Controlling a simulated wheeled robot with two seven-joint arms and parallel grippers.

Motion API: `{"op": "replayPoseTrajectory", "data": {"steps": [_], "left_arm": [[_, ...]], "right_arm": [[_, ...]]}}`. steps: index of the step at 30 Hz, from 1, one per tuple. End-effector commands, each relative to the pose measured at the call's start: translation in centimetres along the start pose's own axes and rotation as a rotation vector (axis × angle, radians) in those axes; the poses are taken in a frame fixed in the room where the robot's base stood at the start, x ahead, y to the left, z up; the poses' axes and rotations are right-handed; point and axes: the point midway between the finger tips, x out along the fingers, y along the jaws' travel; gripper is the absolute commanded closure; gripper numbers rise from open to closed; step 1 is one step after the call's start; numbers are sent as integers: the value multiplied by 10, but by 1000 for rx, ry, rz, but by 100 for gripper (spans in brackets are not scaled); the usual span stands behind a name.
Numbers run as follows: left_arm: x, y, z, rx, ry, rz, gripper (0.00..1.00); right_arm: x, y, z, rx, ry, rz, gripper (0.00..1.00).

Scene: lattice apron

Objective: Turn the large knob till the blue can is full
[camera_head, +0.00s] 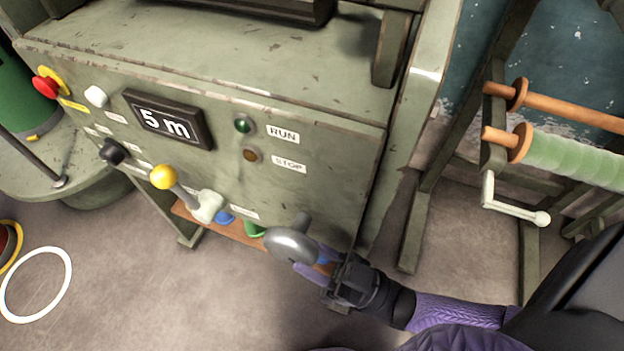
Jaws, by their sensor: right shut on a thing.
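The large grey metal knob (291,245) sticks out low at the right of the green machine's front panel. My right gripper (318,268), at the end of a purple and black arm, is shut at the knob's lower right edge. The knob partly hides the fingertips. A small blue shape (225,216) shows below the panel by the wooden shelf, and another blue patch shows beside my gripper. I cannot tell which of them is the blue can, nor how full it is. My left gripper is out of view.
A rack with a green roll (575,158) and crank stands right. The floor (200,300) in front is mostly clear.

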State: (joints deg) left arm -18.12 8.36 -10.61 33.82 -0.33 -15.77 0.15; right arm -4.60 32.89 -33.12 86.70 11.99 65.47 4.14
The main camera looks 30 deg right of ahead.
Motion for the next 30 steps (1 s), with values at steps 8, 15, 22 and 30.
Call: {"op": "replayPoseTrajectory", "data": {"steps": [8, 15, 22, 30], "left_arm": [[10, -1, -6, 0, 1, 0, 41], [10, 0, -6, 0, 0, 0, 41], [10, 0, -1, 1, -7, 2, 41], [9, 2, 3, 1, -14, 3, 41]], "right_arm": [[0, 0, 4, 0, 50, 0, 100], [0, 0, 3, -1, 58, 0, 100], [0, 0, 2, -1, 58, 0, 52], [0, 0, 2, -1, 59, 0, 25]]}}
